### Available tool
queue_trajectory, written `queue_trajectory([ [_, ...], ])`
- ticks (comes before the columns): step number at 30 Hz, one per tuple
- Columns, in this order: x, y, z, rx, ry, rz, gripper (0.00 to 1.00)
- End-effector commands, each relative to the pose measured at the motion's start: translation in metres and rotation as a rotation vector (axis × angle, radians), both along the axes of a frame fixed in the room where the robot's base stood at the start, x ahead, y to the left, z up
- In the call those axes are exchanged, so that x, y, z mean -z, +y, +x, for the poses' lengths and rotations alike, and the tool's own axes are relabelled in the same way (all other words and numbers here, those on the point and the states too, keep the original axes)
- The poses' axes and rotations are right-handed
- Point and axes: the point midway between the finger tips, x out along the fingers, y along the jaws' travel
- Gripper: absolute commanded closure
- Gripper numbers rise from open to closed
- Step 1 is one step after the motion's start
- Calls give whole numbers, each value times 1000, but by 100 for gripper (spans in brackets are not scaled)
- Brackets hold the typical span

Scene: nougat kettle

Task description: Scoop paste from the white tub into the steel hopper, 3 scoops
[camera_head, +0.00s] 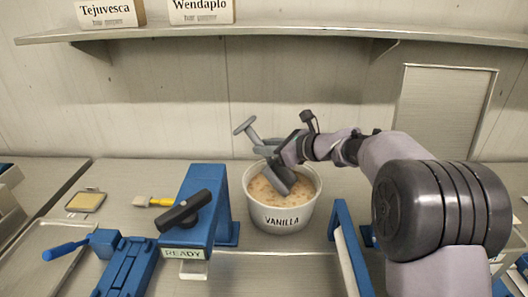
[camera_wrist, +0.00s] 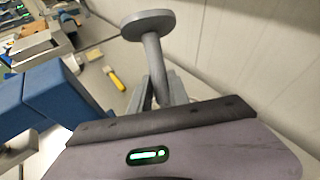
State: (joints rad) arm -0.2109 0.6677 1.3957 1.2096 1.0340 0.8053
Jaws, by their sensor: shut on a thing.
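The white tub (camera_head: 283,219), marked VANILLA, stands on the counter at the centre of the head view. It holds tan, lumpy paste (camera_head: 302,190). My gripper (camera_head: 281,158) is over the tub, shut on a grey scoop (camera_head: 246,127). The scoop's disc-ended handle sticks up to the left, and its lower end is down at the paste; how deep it sits I cannot tell. In the wrist view the scoop's handle (camera_wrist: 149,40) rises from between the fingers. I cannot make out a steel hopper in either view.
A blue stand (camera_head: 205,205) with a black handle and a READY label is close left of the tub. A blue frame (camera_head: 348,245) is at its right front. A yellow brush (camera_head: 154,202) and a small tray (camera_head: 85,201) lie farther left. A shelf (camera_head: 290,33) runs above.

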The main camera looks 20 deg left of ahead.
Motion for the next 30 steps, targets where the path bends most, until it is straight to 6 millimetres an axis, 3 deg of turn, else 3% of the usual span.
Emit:
queue_trajectory([
  [1, 11, -2, 0, 0, 0, 0, 100],
  [10, 45, -13, -2, 0, -1, -1, 100],
  [13, 36, -10, -2, -1, 9, -44, 100],
  [30, 55, -3, -1, -2, 49, -245, 100],
])
